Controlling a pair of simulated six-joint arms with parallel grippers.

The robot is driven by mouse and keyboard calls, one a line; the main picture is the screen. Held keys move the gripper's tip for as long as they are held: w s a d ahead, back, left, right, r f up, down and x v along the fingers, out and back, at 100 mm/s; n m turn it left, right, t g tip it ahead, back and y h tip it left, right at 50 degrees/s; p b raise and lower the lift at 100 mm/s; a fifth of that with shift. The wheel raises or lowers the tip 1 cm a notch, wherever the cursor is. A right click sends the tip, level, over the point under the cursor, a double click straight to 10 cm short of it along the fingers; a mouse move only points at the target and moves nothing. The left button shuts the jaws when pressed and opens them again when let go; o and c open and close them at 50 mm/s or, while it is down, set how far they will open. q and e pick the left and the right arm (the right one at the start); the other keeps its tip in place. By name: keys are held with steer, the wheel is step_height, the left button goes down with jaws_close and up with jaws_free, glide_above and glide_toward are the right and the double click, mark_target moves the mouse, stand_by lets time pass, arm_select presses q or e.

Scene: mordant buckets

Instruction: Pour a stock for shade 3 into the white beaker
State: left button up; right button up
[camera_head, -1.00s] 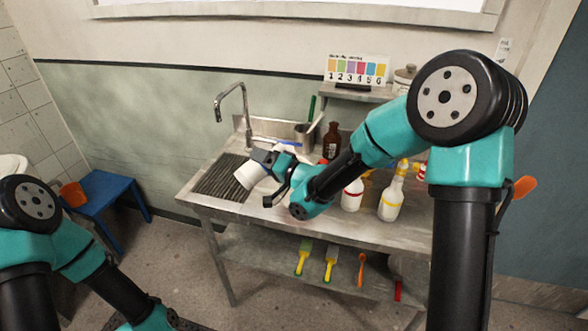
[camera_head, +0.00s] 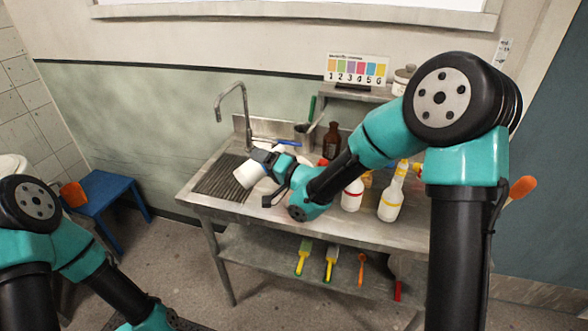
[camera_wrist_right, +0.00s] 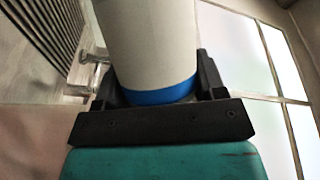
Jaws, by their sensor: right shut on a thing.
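My right gripper (camera_head: 272,178) is shut on a white cylindrical container (camera_head: 247,174), held tilted over the left part of the steel counter near the ribbed drainer. In the right wrist view the container (camera_wrist_right: 150,45) fills the jaws and shows a blue band at the gripper end. Its mouth and any flow from it are hidden. A pale shape lies partly behind the gripper; I cannot tell if it is the white beaker. The shade chart (camera_head: 357,70) has numbered colour swatches. White bottles with a red band (camera_head: 352,194) and a yellow band (camera_head: 390,204) stand right of my forearm.
A tap (camera_head: 243,110) rises behind the drainer (camera_head: 222,178). A brown bottle (camera_head: 331,141) stands at the back. A blue stool (camera_head: 103,195) is at left. My right arm covers part of the counter.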

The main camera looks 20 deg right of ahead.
steer(key=shift+f+m, duration=0.1)
steer(key=shift+m, duration=0.4)
stand_by(0.8)
steer(key=shift+w+d+r+m+t+y, duration=0.2)
steer(key=shift+d+r+m+t+y, duration=0.1)
steer(key=shift+d+r+m+t, duration=0.5)
stand_by(2.5)
steer(key=shift+s+a+f+n+g, duration=0.2)
steer(key=shift+a+f+n+g, duration=0.2)
steer(key=shift+a+f+n, duration=0.35)
steer(key=shift+r+n+g, duration=0.2)
steer(key=shift+n+g, duration=0.1)
steer(key=shift+n, duration=0.25)
steer(key=shift+d+n+h, duration=0.1)
steer(key=shift+n+h, duration=0.4)
steer(key=shift+n, duration=0.1)
steer(key=shift+f+n+g, duration=0.4)
steer(key=shift+f+n, duration=0.1)
steer(key=shift+f, duration=0.05)
steer(key=shift+d+r, duration=0.1)
steer(key=shift+r, duration=0.05)
